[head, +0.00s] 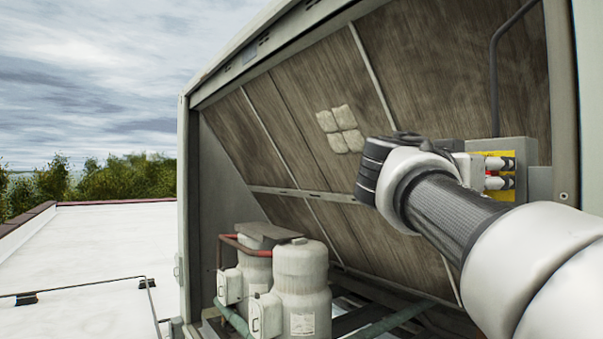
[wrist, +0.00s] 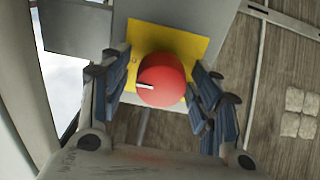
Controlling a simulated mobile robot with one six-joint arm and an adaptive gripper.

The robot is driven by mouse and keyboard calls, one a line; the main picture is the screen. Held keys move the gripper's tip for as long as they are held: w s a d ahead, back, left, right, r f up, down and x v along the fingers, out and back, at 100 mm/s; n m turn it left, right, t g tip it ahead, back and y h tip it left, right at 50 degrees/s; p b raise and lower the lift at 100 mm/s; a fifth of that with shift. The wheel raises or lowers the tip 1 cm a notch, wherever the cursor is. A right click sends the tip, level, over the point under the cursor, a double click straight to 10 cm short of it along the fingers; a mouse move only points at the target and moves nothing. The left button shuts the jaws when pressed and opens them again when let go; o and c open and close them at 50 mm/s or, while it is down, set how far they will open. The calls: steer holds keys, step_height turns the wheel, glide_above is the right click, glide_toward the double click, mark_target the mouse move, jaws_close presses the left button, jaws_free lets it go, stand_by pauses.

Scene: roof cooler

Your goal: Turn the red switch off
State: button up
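The red switch (wrist: 162,80) is a round knob on a yellow plate (wrist: 190,42). Its white mark points left in the wrist view. In the head view only a little red shows between my fingers, in front of the yellow plate (head: 497,196) on a grey box. My gripper (wrist: 160,88) is open, with one blue-grey padded finger on each side of the knob. Narrow gaps seem to remain between the pads and the knob. In the head view my gripper (head: 500,173) reaches right to the plate, and my wrist hides part of the box.
The grey box (head: 515,150) is mounted inside the cooler by its slanted brown panel (head: 300,120). Pale compressor tanks (head: 301,280) stand below. A conduit (head: 494,80) runs above the box. The white roof (head: 90,250) at left is mostly open, with a thin pipe.

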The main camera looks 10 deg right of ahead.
steer(key=c, duration=0.9)
steer(key=shift+c, duration=0.2)
steer(key=shift+n, duration=0.3)
steer(key=n+b, duration=0.1)
steer(key=n, duration=0.2)
steer(key=shift+w+f+n, duration=0.1)
steer(key=shift+n, duration=0.2)
steer(key=n+b, duration=0.1)
steer(key=n, duration=0.3)
steer(key=shift+n, duration=0.3)
steer(key=n, duration=0.4)
steer(key=shift+w+a+n+p, duration=0.1)
steer(key=shift+n+p, duration=0.2)
steer(key=shift+p, duration=0.05)
steer(key=n+p, duration=0.1)
steer(key=n, duration=0.3)
steer(key=shift+f, duration=0.1)
steer(key=o, duration=1)
